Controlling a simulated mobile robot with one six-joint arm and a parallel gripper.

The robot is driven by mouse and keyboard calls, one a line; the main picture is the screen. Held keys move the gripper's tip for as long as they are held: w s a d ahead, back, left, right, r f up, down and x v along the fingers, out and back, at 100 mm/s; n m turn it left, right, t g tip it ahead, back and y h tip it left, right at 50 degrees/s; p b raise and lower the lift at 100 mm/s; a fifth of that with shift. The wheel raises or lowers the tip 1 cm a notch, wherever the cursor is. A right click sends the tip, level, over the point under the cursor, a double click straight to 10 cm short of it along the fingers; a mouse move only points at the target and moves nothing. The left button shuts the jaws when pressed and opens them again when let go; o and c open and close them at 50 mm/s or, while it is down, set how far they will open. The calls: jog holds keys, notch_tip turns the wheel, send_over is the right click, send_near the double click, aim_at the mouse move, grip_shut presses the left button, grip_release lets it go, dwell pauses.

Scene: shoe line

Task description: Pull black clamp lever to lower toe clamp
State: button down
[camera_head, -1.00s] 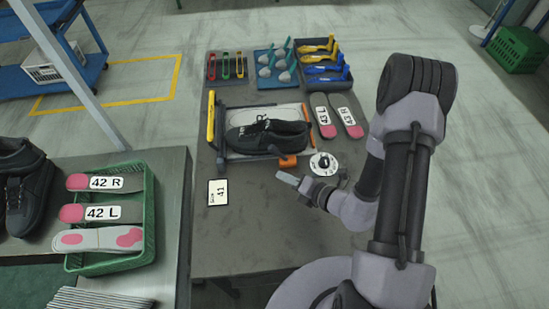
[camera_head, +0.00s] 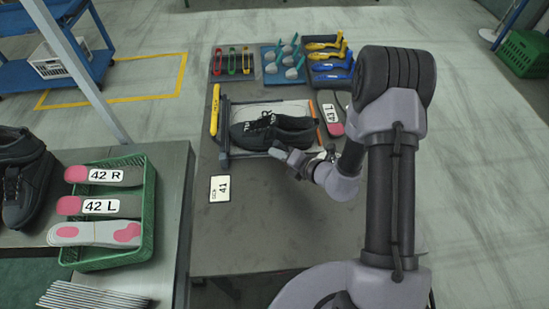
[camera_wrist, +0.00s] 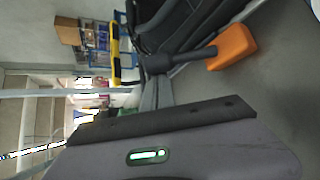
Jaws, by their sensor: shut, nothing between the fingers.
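The wrist view shows part of the dark shoe (camera_wrist: 180,25). A dark bar with a round black end (camera_wrist: 157,63) runs to an orange block (camera_wrist: 232,47) beside the shoe; I cannot tell for sure which part is the clamp lever. My gripper (camera_head: 281,150) is shut and empty at the fixture's near edge, hiding the orange block in the head view. In the wrist view its fingers (camera_wrist: 156,88) are close to the black end; contact is unclear.
A yellow handle (camera_head: 215,110) stands at the fixture's left. A size 41 card (camera_head: 220,189) lies in front. An insole (camera_head: 332,113) lies right, partly behind my arm. Tool trays (camera_head: 257,80) line the back. A green basket (camera_head: 150,215) is left. The front bench is clear.

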dwell(0.3)
jog(key=shift+d+r+m+t+y+b, duration=0.1)
jog(key=shift+d+m+t+y+b, duration=0.55)
jog(key=shift+d, duration=1.15)
jog(key=shift+d+r+m+t+y+b, duration=0.15)
jog(key=shift+d+m+t+y, duration=0.2)
jog(key=shift+d+m+y, duration=1.05)
jog(key=shift+d+m+t+y+b, duration=0.25)
jog(key=shift+d+t+y+b, duration=0.2)
jog(key=shift+d, duration=1.75)
jog(key=shift+d+f, duration=0.2)
jog(key=shift+d, duration=0.05)
jog(key=shift+s+r, duration=0.1)
jog(key=shift+r, duration=0.05)
